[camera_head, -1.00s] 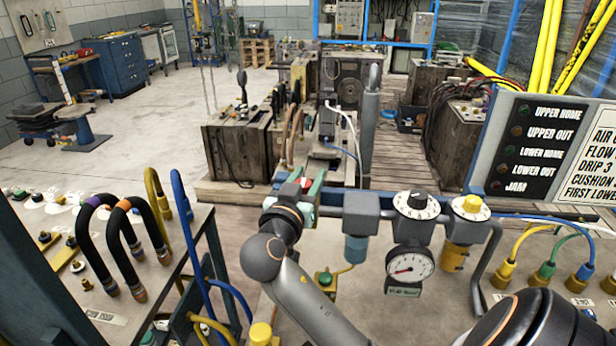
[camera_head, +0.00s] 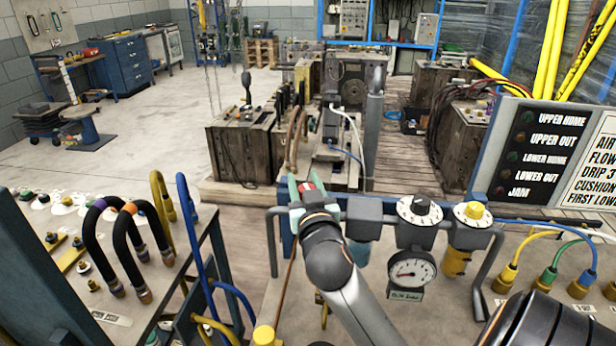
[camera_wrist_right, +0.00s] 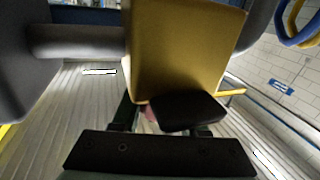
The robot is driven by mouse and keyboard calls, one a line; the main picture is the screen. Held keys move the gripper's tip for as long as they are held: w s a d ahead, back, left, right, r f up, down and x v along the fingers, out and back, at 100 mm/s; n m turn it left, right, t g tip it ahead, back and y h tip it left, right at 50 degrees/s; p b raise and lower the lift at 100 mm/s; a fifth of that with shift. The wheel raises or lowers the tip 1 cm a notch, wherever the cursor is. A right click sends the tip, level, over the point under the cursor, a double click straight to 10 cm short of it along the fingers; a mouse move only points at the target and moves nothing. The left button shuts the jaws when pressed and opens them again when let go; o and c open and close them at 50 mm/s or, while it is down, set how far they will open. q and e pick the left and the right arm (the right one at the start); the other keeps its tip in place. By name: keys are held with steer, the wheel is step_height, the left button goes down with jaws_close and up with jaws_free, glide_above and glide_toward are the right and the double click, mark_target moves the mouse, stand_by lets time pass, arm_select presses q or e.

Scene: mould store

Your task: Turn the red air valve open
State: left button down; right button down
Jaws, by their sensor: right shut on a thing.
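The red air valve (camera_head: 307,188) shows as a small red piece at the left end of the row of air fittings. My right gripper (camera_head: 308,190) reaches it from the front, with pale green fingers on both sides of the red. It is shut on the valve, and the wrist hides most of the valve. In the right wrist view a pinkish-red bit (camera_wrist_right: 149,114) shows beside a black part (camera_wrist_right: 187,112), under a large yellow-gold block (camera_wrist_right: 182,50). The valve's exact angle cannot be told. My left gripper is not in view.
Right of the valve are a grey block (camera_head: 361,217), a black-and-white dial (camera_head: 418,208), a gauge (camera_head: 411,270) and a yellow knob (camera_head: 472,212). A bench with black hoses (camera_head: 137,245) and an upright blue hose (camera_head: 187,225) stand to the left. A sign panel (camera_head: 545,150) stands right.

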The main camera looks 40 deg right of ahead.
steer(key=n+t+y+p, duration=0.1)
steer(key=n+y, duration=0.1)
steer(key=y, duration=0.1)
steer(key=shift+w+a+r+n+t+p, duration=0.1)
steer(key=shift+a+r+n+t+p, duration=0.1)
steer(key=shift+n+t+p, duration=0.15)
steer(key=shift+w+a+f+n+t+y+p, duration=0.1)
steer(key=shift+a+n+t+y+p, duration=0.15)
steer(key=shift+n+y, duration=0.5)
steer(key=shift+a+n+t+y+p, duration=0.1)
steer(key=shift+n+t+y+p, duration=0.15)
steer(key=shift+y, duration=0.9)
steer(key=shift+n+y, duration=0.25)
steer(key=shift+y, duration=0.05)
steer(key=shift+c, duration=2.2)
jaws_free()
steer(key=shift+a, duration=0.1)
steer(key=shift+f, duration=0.1)
